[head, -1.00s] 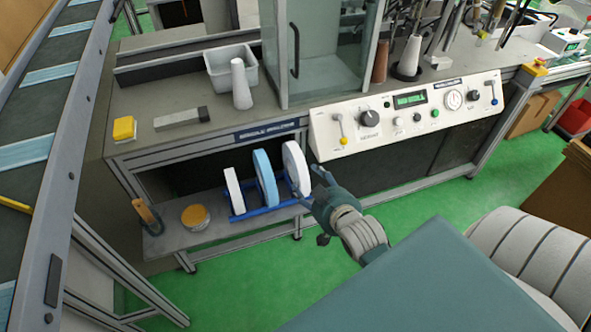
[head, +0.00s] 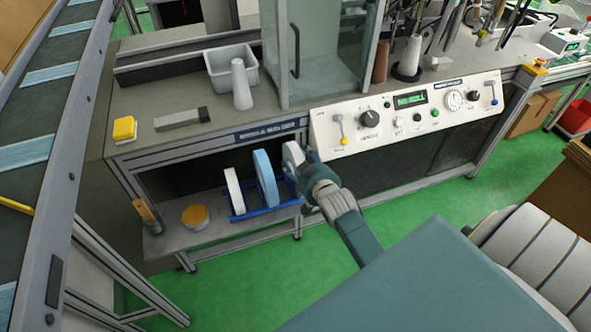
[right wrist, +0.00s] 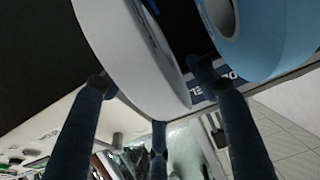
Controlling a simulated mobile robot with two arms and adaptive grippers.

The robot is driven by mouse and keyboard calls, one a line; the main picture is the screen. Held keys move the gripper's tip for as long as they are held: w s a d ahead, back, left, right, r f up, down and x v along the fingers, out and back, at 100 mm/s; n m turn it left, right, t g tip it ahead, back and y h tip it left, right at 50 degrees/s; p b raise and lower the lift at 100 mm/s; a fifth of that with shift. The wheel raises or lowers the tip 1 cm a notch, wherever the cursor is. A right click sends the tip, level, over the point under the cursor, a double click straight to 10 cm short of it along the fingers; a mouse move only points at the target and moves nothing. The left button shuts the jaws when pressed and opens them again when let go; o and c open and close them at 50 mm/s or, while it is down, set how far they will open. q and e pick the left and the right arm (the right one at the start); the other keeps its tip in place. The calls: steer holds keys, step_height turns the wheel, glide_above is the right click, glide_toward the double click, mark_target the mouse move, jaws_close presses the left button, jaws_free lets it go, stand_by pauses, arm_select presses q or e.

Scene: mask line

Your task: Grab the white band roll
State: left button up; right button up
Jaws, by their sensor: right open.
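A large white band roll (head: 291,158) stands upright at the right end of a blue rack (head: 262,209) on the low shelf. My right gripper (head: 303,168) is at this roll's right side and covers part of it. In the right wrist view, the white roll (right wrist: 128,50) lies between the open dark fingers, one at its left and others at its right and below. I cannot tell whether any finger touches it. A blue roll (head: 266,178) and a thinner white roll (head: 234,190) stand to its left in the rack. My left gripper is not in view.
A tape-like yellow roll (head: 195,216) and an orange-handled tool (head: 148,214) lie on the shelf left of the rack. The workbench (head: 165,147) and its control panel (head: 410,115) overhang close above.

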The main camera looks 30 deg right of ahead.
jaws_close()
steer(key=shift+r, duration=0.1)
stand_by(0.3)
